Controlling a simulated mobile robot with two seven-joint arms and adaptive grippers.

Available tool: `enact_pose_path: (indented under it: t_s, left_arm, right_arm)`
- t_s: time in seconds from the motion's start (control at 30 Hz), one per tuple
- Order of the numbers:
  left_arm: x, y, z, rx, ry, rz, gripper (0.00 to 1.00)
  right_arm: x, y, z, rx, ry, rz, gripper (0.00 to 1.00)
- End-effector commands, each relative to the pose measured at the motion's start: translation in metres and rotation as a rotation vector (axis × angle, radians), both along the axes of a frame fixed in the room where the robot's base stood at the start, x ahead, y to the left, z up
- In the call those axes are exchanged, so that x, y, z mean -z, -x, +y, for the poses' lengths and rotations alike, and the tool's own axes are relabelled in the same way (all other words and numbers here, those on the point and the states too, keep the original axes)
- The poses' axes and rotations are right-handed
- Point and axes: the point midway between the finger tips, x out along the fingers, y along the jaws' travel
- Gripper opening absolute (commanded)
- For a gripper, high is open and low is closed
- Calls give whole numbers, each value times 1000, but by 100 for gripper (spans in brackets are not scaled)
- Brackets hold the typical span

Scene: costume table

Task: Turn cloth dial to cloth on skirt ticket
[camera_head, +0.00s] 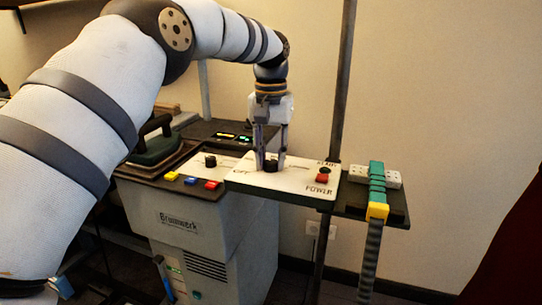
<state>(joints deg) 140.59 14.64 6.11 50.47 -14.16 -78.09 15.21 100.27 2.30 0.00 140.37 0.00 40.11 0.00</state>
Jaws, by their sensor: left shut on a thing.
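A white control panel (240,182) lies on top of the grey Brunnwerk machine (200,232). My left gripper (270,163) points straight down over the panel's middle. Its fingers are shut on a black dial (271,167), which they partly hide. A second black dial (210,160) stands free on the panel to the left. The lettering around the dials is too small to read, and I cannot tell where either dial points. I cannot make out a skirt ticket. My right gripper is not in view.
Yellow (171,176), blue and red buttons line the panel's front left edge. A red power button (322,178) sits at its right. An iron-like press (155,143) stands behind left. A dark pole (341,80) rises close to the right of my gripper. A teal, yellow-ended strap (377,190) lies on a side shelf.

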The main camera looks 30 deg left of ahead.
Motion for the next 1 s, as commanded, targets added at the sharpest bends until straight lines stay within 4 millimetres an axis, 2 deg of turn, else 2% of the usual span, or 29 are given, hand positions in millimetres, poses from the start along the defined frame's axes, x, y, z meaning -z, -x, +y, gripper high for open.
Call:
enact_pose_path:
  t_s: [0.6,1.0]
  left_arm:
    - [4,1,0,569,1,9,0]
    - [4,1,0,819,3,9,0]
  right_arm:
    - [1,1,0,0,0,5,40]
    - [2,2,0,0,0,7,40]
